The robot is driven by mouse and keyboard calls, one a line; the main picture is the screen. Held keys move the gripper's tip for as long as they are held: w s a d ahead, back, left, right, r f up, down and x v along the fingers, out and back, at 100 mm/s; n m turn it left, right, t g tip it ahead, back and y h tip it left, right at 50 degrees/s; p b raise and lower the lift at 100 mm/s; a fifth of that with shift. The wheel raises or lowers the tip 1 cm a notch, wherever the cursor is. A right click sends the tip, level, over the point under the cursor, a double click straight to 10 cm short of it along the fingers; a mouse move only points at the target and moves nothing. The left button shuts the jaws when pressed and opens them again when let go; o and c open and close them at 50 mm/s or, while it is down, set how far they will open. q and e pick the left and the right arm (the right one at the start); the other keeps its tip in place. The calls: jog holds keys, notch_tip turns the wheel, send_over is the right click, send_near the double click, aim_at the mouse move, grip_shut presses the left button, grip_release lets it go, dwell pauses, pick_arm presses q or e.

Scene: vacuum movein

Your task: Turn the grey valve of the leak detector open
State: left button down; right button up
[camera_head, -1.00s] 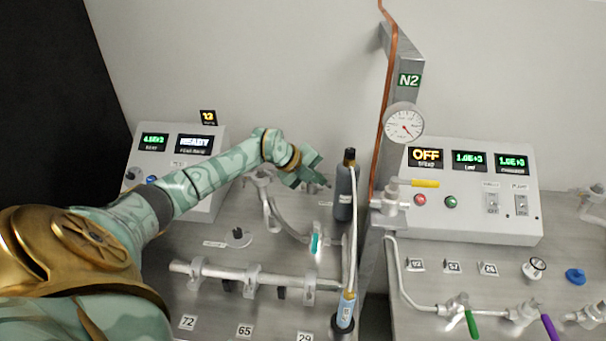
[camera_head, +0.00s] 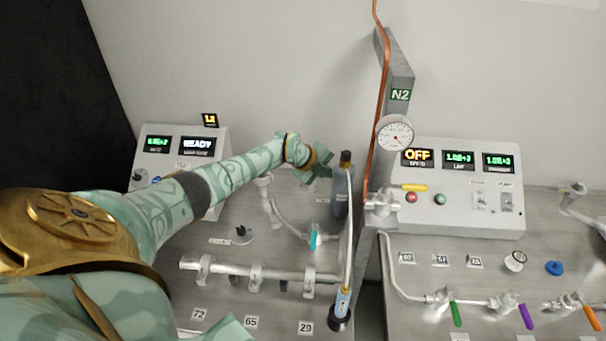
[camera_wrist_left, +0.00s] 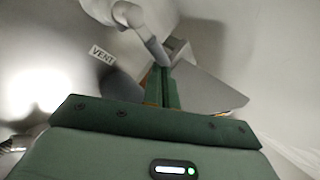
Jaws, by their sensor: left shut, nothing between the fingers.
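The leak detector box (camera_head: 160,143) with its READY display stands at the left in the head view. A pale grey fitting (camera_head: 264,186) with a curved hose rises from the bench to its right. I cannot tell for sure which part is the grey valve. My left gripper (camera_head: 325,165) is above the bench, beside the top of a dark bottle (camera_head: 341,190), up and right of the fitting. In the left wrist view its fingers (camera_wrist_left: 160,85) are shut and empty, and a pale pipe (camera_wrist_left: 145,35) shows just beyond them. My right gripper is not in view.
A VENT label (camera_wrist_left: 102,56) shows in the left wrist view. A teal clamp (camera_head: 315,239) and a horizontal pipe (camera_head: 230,271) lie nearer on the bench. The N2 post (camera_head: 398,75) with a gauge (camera_head: 395,133) stands right of the bottle.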

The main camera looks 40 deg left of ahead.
pick_arm(q)
jog(key=shift+w, duration=0.1)
dwell(0.4)
jog(key=shift+a, duration=0.15)
jog(key=shift+s+a, duration=0.3)
jog(key=shift+a, duration=0.3)
jog(key=p+v, duration=0.4)
jog(key=v, duration=1.2)
jog(key=shift+d, duration=0.1)
